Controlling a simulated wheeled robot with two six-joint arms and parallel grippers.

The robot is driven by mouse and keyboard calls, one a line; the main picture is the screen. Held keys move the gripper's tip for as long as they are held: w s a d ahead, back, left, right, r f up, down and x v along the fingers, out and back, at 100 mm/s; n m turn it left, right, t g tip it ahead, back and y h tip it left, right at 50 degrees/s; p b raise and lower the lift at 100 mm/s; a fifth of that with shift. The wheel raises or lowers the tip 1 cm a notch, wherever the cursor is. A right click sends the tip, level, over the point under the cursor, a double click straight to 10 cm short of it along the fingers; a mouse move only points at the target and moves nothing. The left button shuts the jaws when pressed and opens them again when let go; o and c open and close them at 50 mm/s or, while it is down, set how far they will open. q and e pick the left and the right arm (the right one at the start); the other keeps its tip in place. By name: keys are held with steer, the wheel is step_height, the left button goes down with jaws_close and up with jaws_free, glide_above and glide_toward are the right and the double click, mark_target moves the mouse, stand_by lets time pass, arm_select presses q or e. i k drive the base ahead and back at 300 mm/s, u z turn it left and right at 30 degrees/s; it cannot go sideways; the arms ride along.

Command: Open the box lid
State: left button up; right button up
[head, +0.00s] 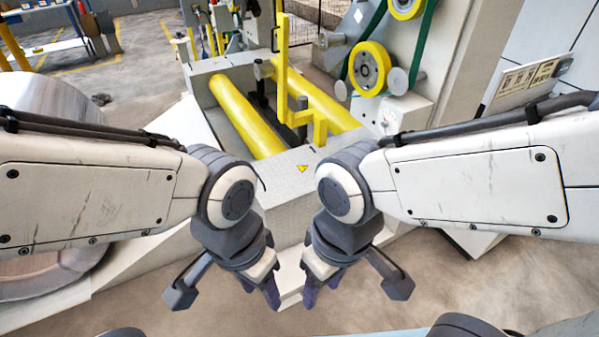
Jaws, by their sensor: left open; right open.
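My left gripper (262,284) hangs in the lower middle of the head view, pointing down, open and empty. My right gripper (318,283) hangs just to its right, also pointing down, open and empty. The two grippers are close together but apart. I cannot make out a box or a box lid in this view. A pale blue edge (400,334) shows at the very bottom of the picture, too little to tell what it is.
A coil wrapping machine with yellow rollers (247,117) and a yellow-rimmed wheel (369,68) stands ahead. Large metal coils (48,92) are at the left. A sign (525,85) is on the right. Bare concrete floor (470,275) lies below my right arm.

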mark_target(283, 177)
steer(key=k, duration=1.3)
steer(key=u, duration=0.7)
steer(key=i, duration=1)
steer(key=u, duration=0.8)
steer(key=i, duration=1.65)
steer(key=z, duration=0.5)
steer(key=i, duration=0.9)
steer(key=z, duration=1.55)
steer(key=i, duration=0.6)
steer(key=z, duration=0.45)
